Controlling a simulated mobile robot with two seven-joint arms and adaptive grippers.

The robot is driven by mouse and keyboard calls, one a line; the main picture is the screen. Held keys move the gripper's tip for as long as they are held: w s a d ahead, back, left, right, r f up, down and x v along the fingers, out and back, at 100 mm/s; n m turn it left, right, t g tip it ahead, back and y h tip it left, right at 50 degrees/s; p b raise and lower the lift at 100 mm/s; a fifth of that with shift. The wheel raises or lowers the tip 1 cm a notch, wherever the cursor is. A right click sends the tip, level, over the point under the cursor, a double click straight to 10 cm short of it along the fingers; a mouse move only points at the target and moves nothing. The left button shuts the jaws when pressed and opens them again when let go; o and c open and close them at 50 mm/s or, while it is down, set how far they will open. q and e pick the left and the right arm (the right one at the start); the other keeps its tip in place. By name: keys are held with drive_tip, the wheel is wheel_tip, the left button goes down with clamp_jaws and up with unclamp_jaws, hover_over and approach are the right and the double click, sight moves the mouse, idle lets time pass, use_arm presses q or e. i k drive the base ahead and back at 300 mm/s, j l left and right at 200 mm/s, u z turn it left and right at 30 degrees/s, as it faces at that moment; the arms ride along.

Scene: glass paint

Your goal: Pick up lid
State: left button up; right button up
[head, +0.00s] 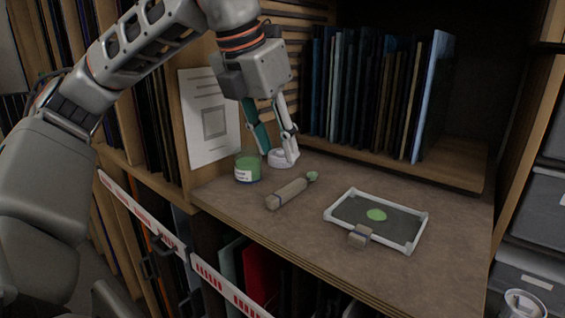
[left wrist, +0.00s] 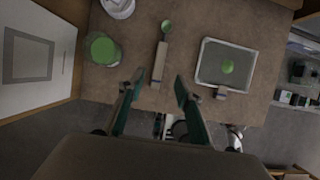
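A round white lid (head: 283,159) lies on the brown worktop, just right of a jar of green paint (head: 246,168) that has no lid on it. In the left wrist view the lid (left wrist: 118,6) is at the top edge, partly cut off, above the jar (left wrist: 103,49). My left gripper (head: 277,143) points down over the lid area in the head view, its fingers partly overlapping the lid's outline. The left wrist view shows the left gripper (left wrist: 159,82) open, with nothing between its fingers. I cannot tell whether a finger touches the lid. My right gripper does not show.
A tool with a thick handle (head: 287,193) and green tip lies in front of the lid. A white-framed panel (head: 418,233) with a green paint spot and a small block (head: 360,236) lies right. A paper sheet (head: 209,117) stands left; a shelf of panels (head: 365,95) stands behind.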

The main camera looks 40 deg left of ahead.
sight(282, 157)
drive_tip(key=k, duration=1)
